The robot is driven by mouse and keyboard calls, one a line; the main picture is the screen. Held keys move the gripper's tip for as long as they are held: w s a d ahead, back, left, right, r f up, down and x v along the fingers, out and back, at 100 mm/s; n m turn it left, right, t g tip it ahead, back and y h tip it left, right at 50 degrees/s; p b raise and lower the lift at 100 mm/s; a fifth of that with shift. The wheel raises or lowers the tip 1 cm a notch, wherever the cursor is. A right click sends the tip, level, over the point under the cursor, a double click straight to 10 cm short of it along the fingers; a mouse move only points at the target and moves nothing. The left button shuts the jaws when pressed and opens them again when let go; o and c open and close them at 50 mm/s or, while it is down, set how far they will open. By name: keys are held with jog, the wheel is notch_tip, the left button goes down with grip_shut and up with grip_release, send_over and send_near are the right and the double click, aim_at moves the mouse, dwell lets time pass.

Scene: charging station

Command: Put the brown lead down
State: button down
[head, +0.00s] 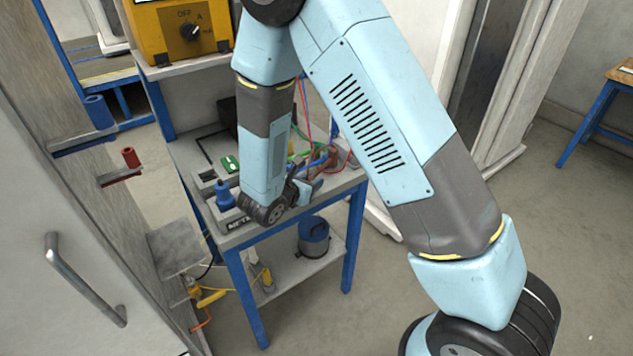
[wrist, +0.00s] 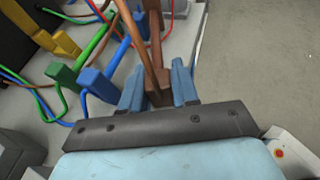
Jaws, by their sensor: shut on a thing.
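My gripper (wrist: 158,88) is shut on the brown lead (wrist: 155,55) in the wrist view. The brown plug sits between the two blue fingers, and its cable runs up and away. In the head view my gripper (head: 309,186) is low over the right part of the bench top (head: 345,180), partly hidden by my own arm. I cannot tell whether the brown plug touches the bench top.
Blue (wrist: 98,84), green (wrist: 64,76) and yellow (wrist: 58,42) leads lie left of my gripper. The bench edge is close on the right.

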jog(key=shift+f, duration=0.4)
jog(key=shift+f, duration=0.2)
jog(key=c, duration=0.8)
grip_release()
jog(key=shift+c, duration=0.2)
